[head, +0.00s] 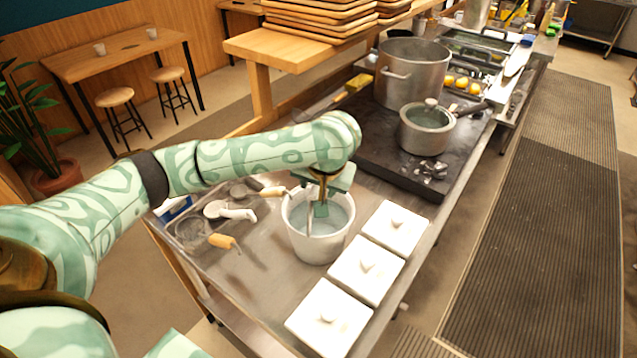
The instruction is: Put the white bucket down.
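The white bucket (318,246) stands upright in the picture, on or just above the steel counter, left of the white lidded containers. Its inside looks pale and greyish. My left gripper (318,208) points down over the bucket's mouth, with its fingers reaching inside the rim. The wrist and fingers hide part of the back rim. I cannot tell whether the fingers are closed on any part of the bucket, or whether its base touches the counter. My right gripper is not in view.
White lidded containers (366,268) line the counter's right edge. Strainers and ladles (222,240) with wooden or white handles lie to the left. A black stove (385,150) behind carries a large pot (412,80) and a smaller lidded pot (426,135).

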